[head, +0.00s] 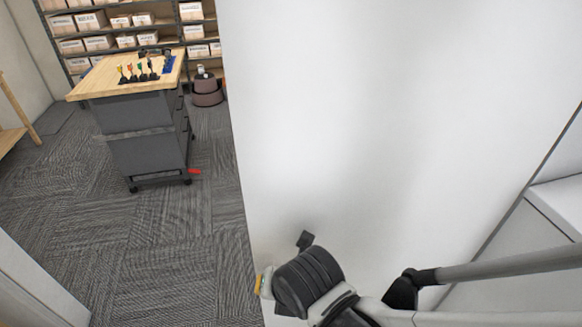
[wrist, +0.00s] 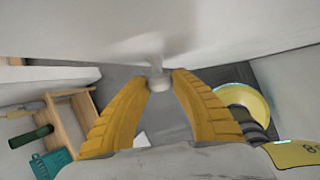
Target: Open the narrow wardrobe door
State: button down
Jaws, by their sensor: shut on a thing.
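The tall white panel (head: 370,120), which looks like the wardrobe door, fills the middle and right of the head view. In the wrist view the door (wrist: 150,25) spans the top, with a small pale round knob (wrist: 159,85) on a short stem. My gripper (wrist: 160,76) has its two yellow fingers on either side of this knob, shut on it. In the head view my gripper (head: 260,283) is at the door's lower left edge, mostly hidden behind my dark wrist. The knob is hidden there.
A wood-topped cart (head: 145,130) with small tools stands on carpet at left, before shelves of boxes (head: 110,40). Open carpet (head: 180,240) lies left of the door. The wrist view shows a wooden tray (wrist: 70,120), a green-handled tool (wrist: 30,136) and a yellow bowl (wrist: 243,103).

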jog(key=shift+s+d, duration=0.15)
jog(key=shift+s, duration=0.65)
jog(key=c, duration=1)
grip_release()
jog(key=shift+c, duration=0.2)
jog(key=shift+r, duration=0.1)
jog(key=v, duration=1.1)
jog(key=shift+d+r, duration=0.2)
jog(key=shift+r, duration=0.15)
